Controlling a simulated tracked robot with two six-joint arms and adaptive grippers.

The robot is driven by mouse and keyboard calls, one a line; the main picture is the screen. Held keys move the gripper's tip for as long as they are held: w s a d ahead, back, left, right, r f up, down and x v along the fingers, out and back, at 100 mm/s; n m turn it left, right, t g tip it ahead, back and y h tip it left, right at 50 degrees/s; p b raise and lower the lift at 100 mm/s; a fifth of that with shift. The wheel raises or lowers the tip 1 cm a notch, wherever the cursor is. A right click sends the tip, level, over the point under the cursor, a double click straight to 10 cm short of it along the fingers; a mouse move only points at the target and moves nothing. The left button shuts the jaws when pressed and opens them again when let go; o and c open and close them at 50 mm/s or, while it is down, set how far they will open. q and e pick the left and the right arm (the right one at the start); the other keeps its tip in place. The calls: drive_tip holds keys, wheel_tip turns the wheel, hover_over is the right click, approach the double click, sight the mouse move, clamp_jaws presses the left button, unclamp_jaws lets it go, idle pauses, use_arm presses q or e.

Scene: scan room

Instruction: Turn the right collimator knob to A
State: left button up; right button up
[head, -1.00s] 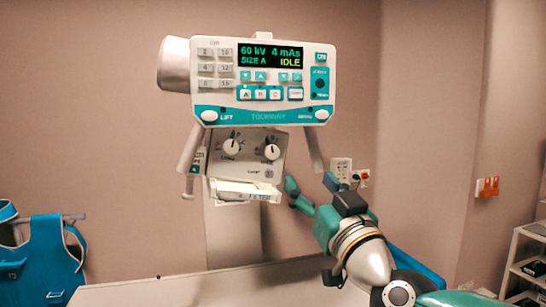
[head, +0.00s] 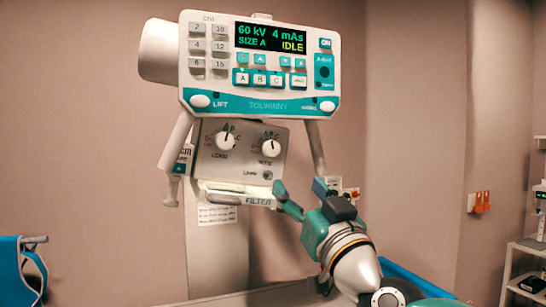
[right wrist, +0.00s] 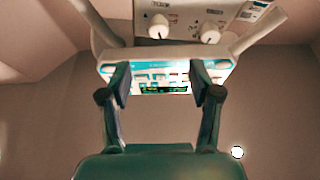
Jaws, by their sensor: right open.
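In the right wrist view the gripper (right wrist: 158,78) is open before the upside-down control panel (right wrist: 118,56), with two white knobs near the top edge. My left gripper is not in view.
The control panel (head: 262,107) reads 60 kV, 4 mAs, SIZE A, IDLE. A filter tray (head: 240,198) juts out under the knob box, close to my right fingers. Grey handles (head: 176,145) hang on both sides. A blue apron (head: 10,270) hangs at left.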

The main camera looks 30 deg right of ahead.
sight(273, 152)
drive_tip(key=p+x, duration=0.3)
drive_tip(key=x, duration=1.1)
drive_tip(key=shift+w+d, duration=0.1)
drive_tip(key=shift+d, duration=0.05)
drive_tip(key=shift+c, duration=0.2)
